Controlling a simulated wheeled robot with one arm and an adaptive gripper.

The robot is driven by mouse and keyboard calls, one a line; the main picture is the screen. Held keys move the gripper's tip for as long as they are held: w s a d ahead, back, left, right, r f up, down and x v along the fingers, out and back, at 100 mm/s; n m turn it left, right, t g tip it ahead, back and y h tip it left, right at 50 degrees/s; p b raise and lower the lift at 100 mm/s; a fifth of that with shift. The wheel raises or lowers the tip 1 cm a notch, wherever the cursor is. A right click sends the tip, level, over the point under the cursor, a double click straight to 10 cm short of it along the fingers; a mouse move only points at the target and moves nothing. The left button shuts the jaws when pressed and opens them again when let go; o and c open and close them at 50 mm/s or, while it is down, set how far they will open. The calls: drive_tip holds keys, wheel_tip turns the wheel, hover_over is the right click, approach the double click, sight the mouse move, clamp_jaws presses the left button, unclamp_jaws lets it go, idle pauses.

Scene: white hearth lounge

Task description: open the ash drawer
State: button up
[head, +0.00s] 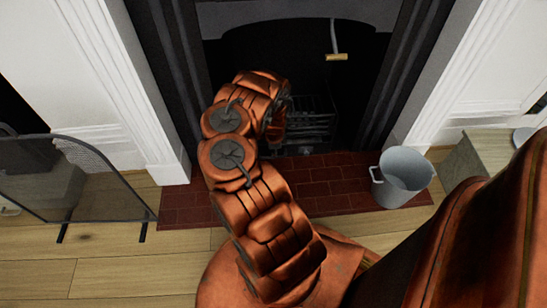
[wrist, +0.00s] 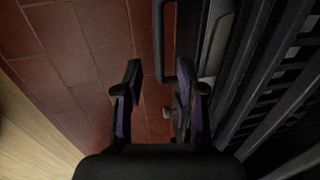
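The fireplace grate (head: 312,122) stands in the dark hearth opening in the head view, partly hidden behind my arm. In the wrist view its dark bars (wrist: 262,85) fill the right side. A dark loop handle (wrist: 159,45) stands out from a grey strip low on the grate, which looks like the ash drawer front (wrist: 213,38). My gripper (wrist: 166,84) is open and empty, its fingers apart over the brick. The handle lies just beyond the fingertips in the picture; I see no contact. The head view does not show the fingers.
A red brick hearth (head: 335,172) lies before the fireplace. A grey metal bucket (head: 403,178) stands on its right, with a pale box (head: 478,160) farther right. A mesh fire screen (head: 75,180) stands at left. A brass-coloured handle (head: 336,57) hangs above the grate. Wooden floor (head: 120,270) is clear at front left.

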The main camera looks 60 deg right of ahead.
drive_tip(key=shift+w+d+f+b, duration=0.15)
drive_tip(key=shift+f+b, duration=0.35)
drive_tip(key=shift+f, duration=0.3)
drive_tip(key=shift+w+d+f+b, duration=0.1)
drive_tip(key=shift+f+b, duration=0.4)
drive_tip(key=shift+f, duration=0.35)
drive_tip(key=shift+w+d+f+b, duration=0.15)
drive_tip(key=shift+f+b, duration=0.35)
drive_tip(key=shift+f, duration=0.3)
drive_tip(key=shift+s, duration=0.1)
clamp_jaws()
